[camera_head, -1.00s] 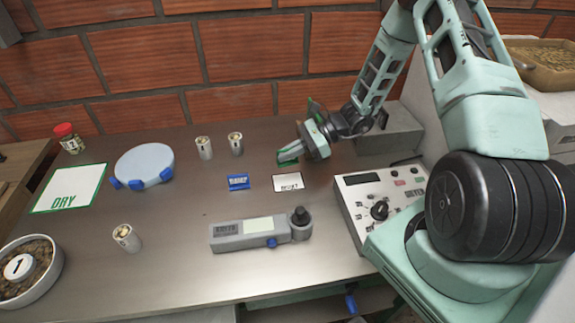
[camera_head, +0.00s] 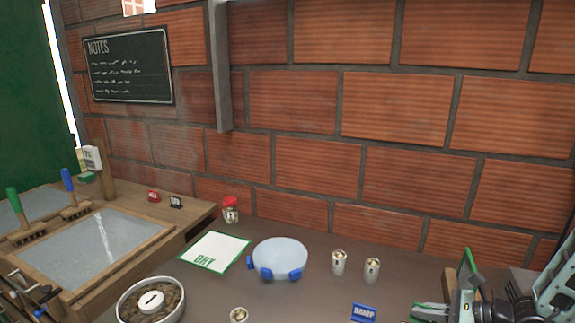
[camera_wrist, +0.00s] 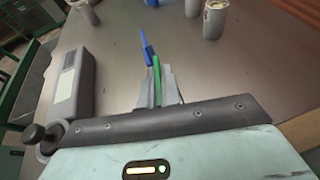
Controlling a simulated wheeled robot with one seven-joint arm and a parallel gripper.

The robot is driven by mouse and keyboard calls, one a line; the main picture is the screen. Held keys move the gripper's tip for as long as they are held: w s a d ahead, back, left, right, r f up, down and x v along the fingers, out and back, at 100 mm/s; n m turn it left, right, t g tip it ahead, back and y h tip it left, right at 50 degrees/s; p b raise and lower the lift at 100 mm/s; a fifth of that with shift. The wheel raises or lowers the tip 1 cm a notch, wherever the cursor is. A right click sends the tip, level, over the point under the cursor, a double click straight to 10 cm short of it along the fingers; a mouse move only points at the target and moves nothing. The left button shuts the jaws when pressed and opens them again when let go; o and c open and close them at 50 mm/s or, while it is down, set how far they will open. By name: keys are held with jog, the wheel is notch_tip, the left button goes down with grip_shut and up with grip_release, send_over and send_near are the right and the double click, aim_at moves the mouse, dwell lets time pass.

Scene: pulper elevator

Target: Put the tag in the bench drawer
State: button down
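My gripper (camera_head: 450,285) is at the lower right of the head view, its two green-lined fingers spread apart. Nothing shows between them. In the wrist view the fingers (camera_wrist: 158,88) overlap at the centre, above the bench top. The bench drawer is not in view.
A grey meter (camera_wrist: 70,88) lies on the bench. Sample cups (camera_head: 340,262), a round pale dish (camera_head: 281,258), a DRY card (camera_head: 212,251), a red-lidded jar (camera_head: 230,210) and a bowl of beans (camera_head: 150,302) stand around. A brick wall (camera_head: 300,170) rises behind.

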jog(key=shift+f, duration=0.3)
jog(key=shift+w+a+r+m+t+h, duration=0.1)
jog(key=shift+a+m+t+h, duration=0.15)
jog(key=shift+m+t+h, duration=0.3)
jog(key=shift+a+r+m+t+h, duration=0.1)
jog(key=shift+a+m+t+h, duration=0.2)
jog(key=shift+m, duration=0.35)
jog(key=shift+d+m+t+h, duration=0.15)
jog(key=shift+m+t+h, duration=0.25)
jog(key=shift+t+h, duration=0.05)
jog(key=shift+s+d+f+m+t+h, duration=0.15)
jog(key=shift+d+m+t+h, duration=0.1)
jog(key=shift+m+t+h, duration=0.25)
jog(key=shift+s+d+f+m+t+h, duration=0.1)
jog(key=shift+d+m+t+h, duration=0.15)
jog(key=shift+m+h, duration=0.3)
